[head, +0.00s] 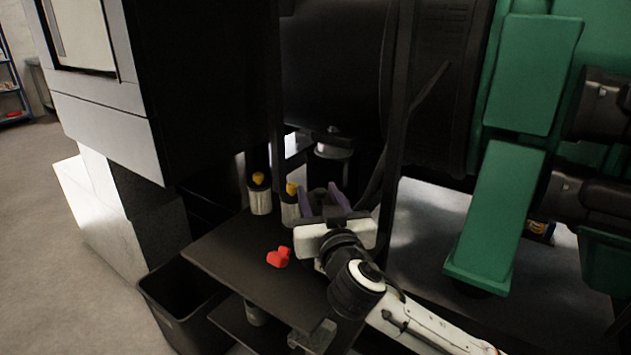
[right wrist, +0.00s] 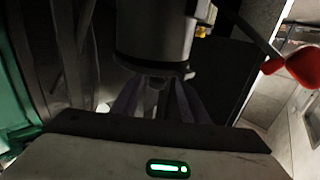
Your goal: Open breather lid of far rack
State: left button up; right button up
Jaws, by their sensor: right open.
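Two pale ribbed canisters with yellow tops stand at the back of a dark shelf (head: 235,265): the left canister (head: 260,201) is clear to see, the right canister (head: 290,211) is partly behind my right gripper. My right gripper (head: 325,198) is open, its purple fingers pointing away from me, beside the right canister. In the right wrist view the fingers (right wrist: 157,97) stand apart near the dark lower rim of a large pale cylinder (right wrist: 155,38). I cannot tell whether they touch it. I cannot make out which part is the breather lid. My left gripper is out of view.
A red object (head: 279,257) lies on the shelf; a red shape (right wrist: 302,66) shows in the right wrist view. A black bin (head: 178,308) stands below. Dark frame posts and green machinery (head: 495,215) crowd the right. Open floor (head: 50,270) lies at left.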

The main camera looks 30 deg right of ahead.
aim_at(315, 190)
jog(key=x, duration=0.2)
jog(key=f+x, duration=0.1)
jog(key=x, duration=0.1)
jog(key=shift+s, duration=0.1)
jog(key=shift+d+r, duration=0.15)
jog(key=shift+r, duration=0.15)
jog(key=shift+w+d+f, duration=0.15)
jog(key=shift+w+d, duration=0.05)
jog(key=shift+w, duration=0.25)
jog(key=shift+s, duration=0.1)
grip_shut()
